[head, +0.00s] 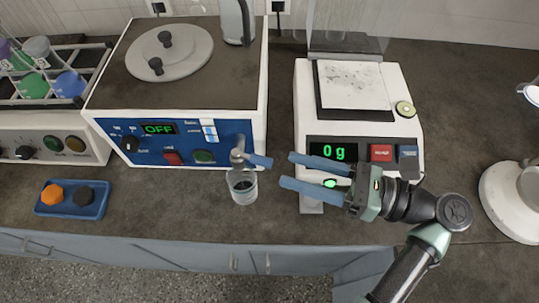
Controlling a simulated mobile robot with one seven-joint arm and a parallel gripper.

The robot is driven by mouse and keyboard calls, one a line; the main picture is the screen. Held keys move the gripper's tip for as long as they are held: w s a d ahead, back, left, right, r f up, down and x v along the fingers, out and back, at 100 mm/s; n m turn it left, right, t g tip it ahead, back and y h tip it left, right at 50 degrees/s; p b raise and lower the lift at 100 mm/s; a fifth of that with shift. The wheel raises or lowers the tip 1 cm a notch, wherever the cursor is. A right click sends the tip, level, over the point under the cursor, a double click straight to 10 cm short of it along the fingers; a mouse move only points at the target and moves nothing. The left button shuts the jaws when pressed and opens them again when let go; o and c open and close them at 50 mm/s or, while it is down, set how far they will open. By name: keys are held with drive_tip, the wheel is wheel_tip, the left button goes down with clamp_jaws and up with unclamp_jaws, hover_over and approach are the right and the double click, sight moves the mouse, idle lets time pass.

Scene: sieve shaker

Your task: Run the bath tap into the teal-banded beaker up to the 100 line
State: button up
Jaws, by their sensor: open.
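A small clear beaker (243,190) stands upright on the bench under the bath tap, at the front right corner of the water bath (180,135). Its markings, band colour and water level are too small to tell. The tap (238,154) is grey with a blue lever (260,161) pointing right. My gripper (288,170) is open and empty, with its blue fingers pointing left. The fingertips are a little right of the lever and beaker, apart from both. No water stream can be made out.
A balance (408,110) reading 0 g stands behind my gripper. The bath display reads OFF. A blue tray (72,207) with orange and black pieces lies at the left. A tube rack (50,85) is at the far left. The bench front between tray and beaker is clear.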

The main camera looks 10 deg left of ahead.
sight(270, 161)
drive_tip(key=shift+w+a, duration=0.2)
drive_tip(key=shift+a, duration=0.7)
drive_tip(key=shift+w+a, duration=0.15)
drive_tip(key=shift+a, duration=0.75)
drive_tip(key=shift+w+a, duration=0.2)
drive_tip(key=shift+a, duration=0.7)
clamp_jaws()
